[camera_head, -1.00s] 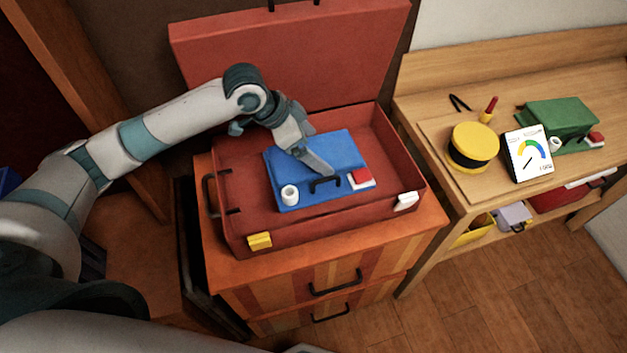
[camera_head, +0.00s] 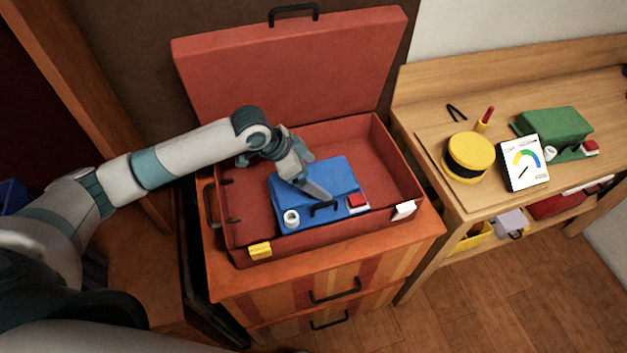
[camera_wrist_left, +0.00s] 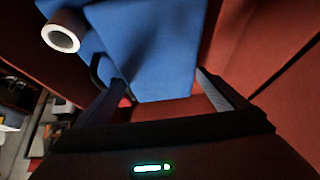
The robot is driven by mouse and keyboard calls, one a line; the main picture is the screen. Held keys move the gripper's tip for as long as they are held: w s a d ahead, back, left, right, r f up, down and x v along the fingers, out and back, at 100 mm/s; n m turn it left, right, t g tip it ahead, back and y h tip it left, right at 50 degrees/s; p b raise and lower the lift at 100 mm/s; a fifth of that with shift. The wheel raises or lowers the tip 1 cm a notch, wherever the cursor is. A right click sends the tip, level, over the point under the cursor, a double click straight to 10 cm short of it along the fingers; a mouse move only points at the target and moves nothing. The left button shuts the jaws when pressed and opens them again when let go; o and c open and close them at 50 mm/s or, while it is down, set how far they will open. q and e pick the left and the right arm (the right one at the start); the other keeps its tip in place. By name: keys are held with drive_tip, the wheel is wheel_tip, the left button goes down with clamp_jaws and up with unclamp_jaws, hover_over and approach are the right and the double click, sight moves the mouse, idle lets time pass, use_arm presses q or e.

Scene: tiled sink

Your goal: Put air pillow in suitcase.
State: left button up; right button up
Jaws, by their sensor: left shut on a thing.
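The open red suitcase (camera_head: 245,185) stands on a striped cabinet, its lid (camera_head: 290,70) raised at the back. Inside it is a flat blue case-like thing (camera_head: 338,178) with a black handle, a white roll and a small red-and-white box on it. I cannot tell whether it is the air pillow; no other pillow shows. My left gripper (camera_head: 318,192) comes down over it from the back left and is shut on it. In the left wrist view the blue thing (camera_wrist_left: 165,50) shows between the fingers (camera_wrist_left: 165,98). My right gripper is out of view.
A wooden bench at the right holds a yellow round tin (camera_head: 467,157), a gauge card (camera_head: 522,163) and a green case-like thing (camera_head: 553,126). A yellow latch (camera_head: 260,250) and a white latch (camera_head: 404,210) sit at the suitcase's front. The cabinet (camera_head: 345,270) has drawers.

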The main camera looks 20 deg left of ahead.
sight(313, 180)
use_arm(q)
drive_tip(key=shift+f+p, duration=0.55)
drive_tip(key=shift+f, duration=1.3)
drive_tip(key=o, duration=1.7)
drive_tip(key=shift+f, duration=0.1)
drive_tip(key=shift+o, duration=0.2)
